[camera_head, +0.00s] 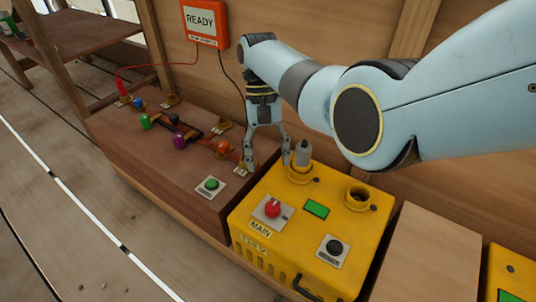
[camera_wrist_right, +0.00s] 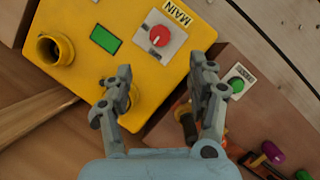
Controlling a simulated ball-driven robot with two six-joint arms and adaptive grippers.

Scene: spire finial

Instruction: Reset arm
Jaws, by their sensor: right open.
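My right gripper (camera_head: 267,160) is open, with its fingers pointing down over the gap between a brown console and a yellow box. In the right wrist view its spread fingers (camera_wrist_right: 163,82) have nothing between them. A grey cylinder (camera_head: 302,153) stands upright in a yellow ring socket on the box, just right of the right-hand finger; I cannot tell if they touch. In the wrist view a finger partly covers that socket. My right arm (camera_head: 330,95) reaches in from the right. My left gripper is not in view.
The yellow box (camera_head: 270,240) carries a red MAIN knob (camera_head: 272,207), a green screen (camera_head: 316,209), a black knob (camera_head: 335,247) and an empty socket (camera_head: 358,198). The brown console (camera_head: 150,165) carries a green button (camera_head: 211,184) and several coloured knobs. A READY sign (camera_head: 204,22) hangs on the wall.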

